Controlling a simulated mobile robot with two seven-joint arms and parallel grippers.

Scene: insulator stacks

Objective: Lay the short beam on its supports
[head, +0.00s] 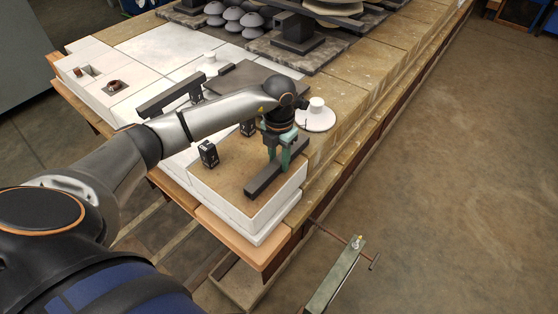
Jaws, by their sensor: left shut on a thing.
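The short beam (262,182) is a dark grey bar near the front corner of a brown-topped white block (230,180). My left gripper (279,164), with greenish fingers, points down and is shut on the beam near its middle. I cannot tell whether the beam touches the block top or hangs just above it. Two small black blocks with white marks, seemingly the supports, stand upright on the same top: one to the left (208,153), one farther back (247,129), partly hidden by my arm. The beam is apart from both. My right gripper is out of view.
A white disc with a knob (316,118) lies behind the gripper. A longer dark beam (170,97) and a dark plate (238,77) lie farther back. Grey domed pieces (232,20) stand at the rear. The table edge drops to open floor at right.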

